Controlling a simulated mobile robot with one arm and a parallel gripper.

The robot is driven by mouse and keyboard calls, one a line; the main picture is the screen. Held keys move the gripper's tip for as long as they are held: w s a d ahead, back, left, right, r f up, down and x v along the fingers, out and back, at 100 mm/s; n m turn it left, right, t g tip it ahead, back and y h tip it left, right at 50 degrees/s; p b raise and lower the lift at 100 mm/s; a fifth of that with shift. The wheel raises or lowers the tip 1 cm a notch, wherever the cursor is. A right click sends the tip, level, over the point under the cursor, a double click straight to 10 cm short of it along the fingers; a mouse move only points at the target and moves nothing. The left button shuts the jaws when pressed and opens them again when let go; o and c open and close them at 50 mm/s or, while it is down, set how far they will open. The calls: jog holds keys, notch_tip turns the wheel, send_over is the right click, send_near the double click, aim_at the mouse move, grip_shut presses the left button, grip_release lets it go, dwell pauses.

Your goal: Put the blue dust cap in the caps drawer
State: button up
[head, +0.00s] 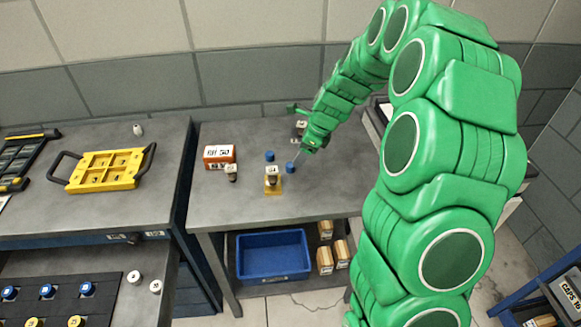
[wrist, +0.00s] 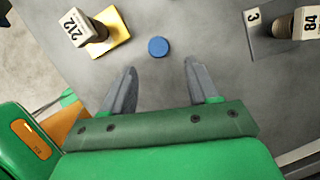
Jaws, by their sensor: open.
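A small round blue cap (head: 291,167) stands on the grey table; it also shows in the wrist view (wrist: 158,47), ahead of the fingertips and roughly between their lines. My gripper (wrist: 158,68) is open and empty, with the cap apart from both fingers. In the head view my gripper (head: 301,150) is just above and beside this cap, partly hidden by its own wrist. A label reading CAPS (head: 570,291) is on a blue-framed unit at the lower right, partly cut off.
A tagged piece marked 212 (wrist: 84,27) stands on a yellow plate (wrist: 110,42) near the cap. An orange box (head: 219,154), a blue bin (head: 272,254) below and a yellow tray (head: 104,170) lie around.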

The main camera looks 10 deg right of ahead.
aim_at(290, 167)
jog(key=shift+a+x, duration=0.2)
jog(key=shift+x, duration=1.25)
jog(key=shift+a+x, duration=0.15)
jog(key=shift+x, duration=1.3)
jog(key=shift+w+r, duration=0.15)
grip_shut()
